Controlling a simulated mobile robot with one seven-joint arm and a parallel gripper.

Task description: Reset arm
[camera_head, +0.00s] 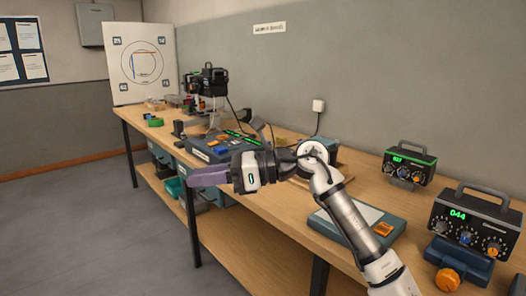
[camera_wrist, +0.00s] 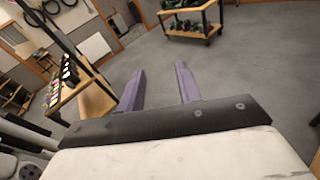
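My gripper (camera_head: 208,177) is held out in front of the long workbench (camera_head: 290,203), with its purple fingers pointing left in the head view. In the wrist view my gripper (camera_wrist: 160,88) shows two purple fingers spread apart, with only grey floor visible between them. It is open and empty. My arm reaches in from the lower right over the bench. The lighting faders cannot be made out clearly; a dark panel with green lights (camera_head: 226,142) lies on the bench behind my gripper.
Boxes with dials and green displays, reading 007 (camera_head: 408,165) and 044 (camera_head: 472,222), stand at the bench's right. A flat device with an orange button (camera_head: 383,229) lies nearer. A white board (camera_head: 143,62) stands at the far end. The floor (camera_head: 90,230) left of the bench is clear.

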